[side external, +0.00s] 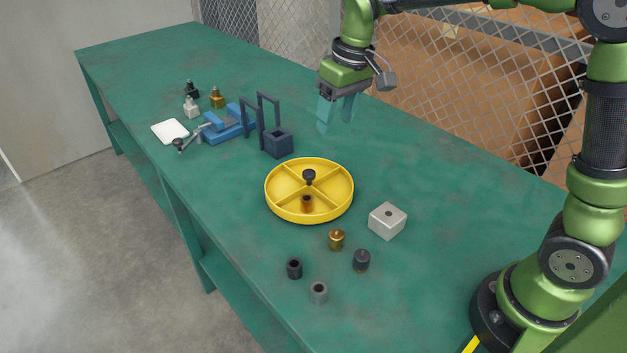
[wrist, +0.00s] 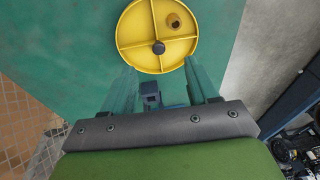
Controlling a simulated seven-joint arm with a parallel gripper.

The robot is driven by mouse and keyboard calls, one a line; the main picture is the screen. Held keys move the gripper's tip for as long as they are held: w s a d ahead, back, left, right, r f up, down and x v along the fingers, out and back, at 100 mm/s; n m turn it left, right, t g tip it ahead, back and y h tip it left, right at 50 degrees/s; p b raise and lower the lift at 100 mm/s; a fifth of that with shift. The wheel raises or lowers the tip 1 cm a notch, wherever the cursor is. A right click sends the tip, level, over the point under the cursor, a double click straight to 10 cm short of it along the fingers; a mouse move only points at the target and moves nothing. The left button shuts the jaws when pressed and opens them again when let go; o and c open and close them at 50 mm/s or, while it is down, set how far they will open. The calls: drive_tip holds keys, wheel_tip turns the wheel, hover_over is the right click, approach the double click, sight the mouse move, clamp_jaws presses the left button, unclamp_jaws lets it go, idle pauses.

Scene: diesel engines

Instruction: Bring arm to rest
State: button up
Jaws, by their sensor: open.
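My gripper (side external: 337,115) is open and empty above the green bench, behind and to the right of the dark blue square holder. Its two translucent teal fingers point down. In the wrist view my gripper (wrist: 166,85) shows its fingers apart, with part of a dark blue holder (wrist: 150,92) visible between them, below. The green arm reaches in from the right side of the bench.
A yellow divided tray (side external: 270,205) holds a copper-brown part (side external: 307,204). Several small cylinders and a pale block (side external: 388,220) stand in front. A blue vise (side external: 228,124), dark blue holder (side external: 278,143), white plate (side external: 170,131) and small bottles stand left. A mesh fence (side external: 450,70) runs behind.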

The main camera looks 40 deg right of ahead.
drive_tip(key=s+d+r+m+t+y, duration=0.1)
drive_tip(key=s+m+t, duration=0.3)
drive_tip(key=s, duration=1.5)
drive_tip(key=shift+d+r+m+t, duration=0.3)
drive_tip(key=shift+d+r+t, duration=0.1)
drive_tip(key=shift+d+t, duration=0.25)
drive_tip(key=shift+a, duration=0.1)
